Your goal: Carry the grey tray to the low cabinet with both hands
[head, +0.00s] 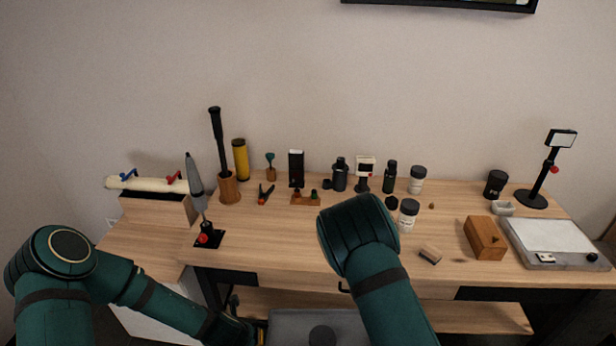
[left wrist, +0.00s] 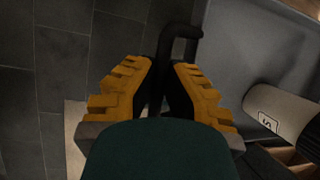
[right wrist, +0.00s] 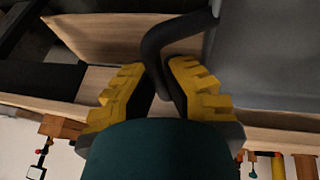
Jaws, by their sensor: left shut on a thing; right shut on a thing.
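The grey tray (head: 290,326) is at the bottom middle of the head view, in front of the workbench, partly cut off by the frame. My left gripper (left wrist: 160,75) is shut on the tray's black handle (left wrist: 183,32). My right gripper (right wrist: 163,75) is shut on another black handle (right wrist: 160,38) of the tray. The tray's grey surface fills the right of both wrist views. A pale cylinder (left wrist: 282,113) with a black-framed label shows over the tray in the left wrist view. A lower wood-topped unit (head: 142,250) stands left; I cannot tell whether it is the low cabinet.
The wooden workbench (head: 290,245) holds bottles, tools, a brown block (head: 485,238) and a white-topped plate (head: 555,240). An open lower shelf (head: 475,318) is under it. A stand with a bright head (head: 548,170) is at the right. Dark tiled floor (left wrist: 60,60) shows beside my left gripper.

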